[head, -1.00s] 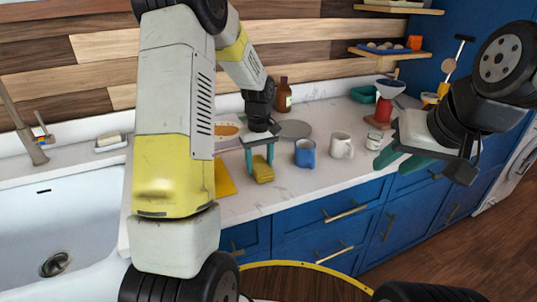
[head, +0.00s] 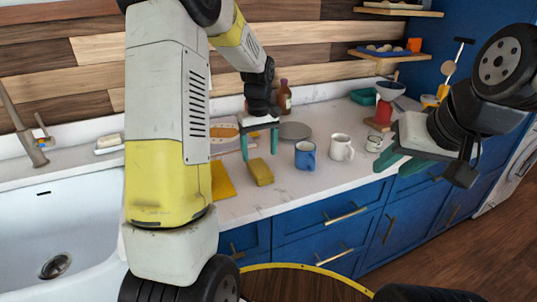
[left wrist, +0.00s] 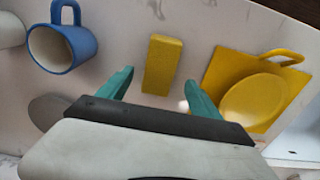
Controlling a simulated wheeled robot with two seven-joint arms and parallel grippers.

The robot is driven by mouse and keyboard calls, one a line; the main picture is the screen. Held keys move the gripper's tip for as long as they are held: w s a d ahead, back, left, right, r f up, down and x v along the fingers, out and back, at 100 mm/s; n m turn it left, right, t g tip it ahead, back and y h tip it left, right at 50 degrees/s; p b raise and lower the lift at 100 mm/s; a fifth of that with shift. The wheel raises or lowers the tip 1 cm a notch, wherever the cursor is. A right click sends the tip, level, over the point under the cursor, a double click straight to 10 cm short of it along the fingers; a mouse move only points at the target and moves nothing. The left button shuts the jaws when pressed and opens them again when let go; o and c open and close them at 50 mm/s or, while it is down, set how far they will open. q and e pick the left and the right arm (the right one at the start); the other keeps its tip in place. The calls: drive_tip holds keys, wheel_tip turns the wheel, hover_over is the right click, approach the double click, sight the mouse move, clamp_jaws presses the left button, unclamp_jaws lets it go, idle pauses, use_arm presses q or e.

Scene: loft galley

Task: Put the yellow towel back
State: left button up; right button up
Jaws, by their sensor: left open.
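The yellow towel (head: 260,171) appears as a small folded block on the white counter, near its front edge and left of the blue mug. It also shows in the left wrist view (left wrist: 162,65), just beyond the fingertips and lined up with the gap between them. My left gripper (head: 259,145) is open and empty, above and behind the towel. Its two teal fingers show apart in the left wrist view (left wrist: 158,88). My right gripper (head: 398,163) hangs at the right by the counter's front edge; its finger gap is unclear.
A flat yellow square (left wrist: 232,72) lies beside the towel, with a yellow oval piece over it. A blue mug (head: 305,156), a white mug (head: 341,147) and a grey plate (head: 295,131) stand on the right. A brown bottle (head: 284,98) is behind. The sink (head: 60,225) is left.

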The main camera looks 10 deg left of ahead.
sight(260, 167)
use_arm(q)
drive_tip(key=s+r+m+t+h, duration=0.1)
drive_tip(key=s+r+m+t, duration=0.2)
drive_tip(key=s+r, duration=1.05)
drive_tip(key=s+d+r+m+t, duration=0.1)
drive_tip(key=s+m, duration=0.1)
drive_tip(key=s, duration=0.3)
drive_tip(key=s+d+r+m+t+h, duration=0.1)
drive_tip(key=s+m+t, duration=0.1)
drive_tip(key=s, duration=0.3)
drive_tip(key=shift+s, duration=0.4)
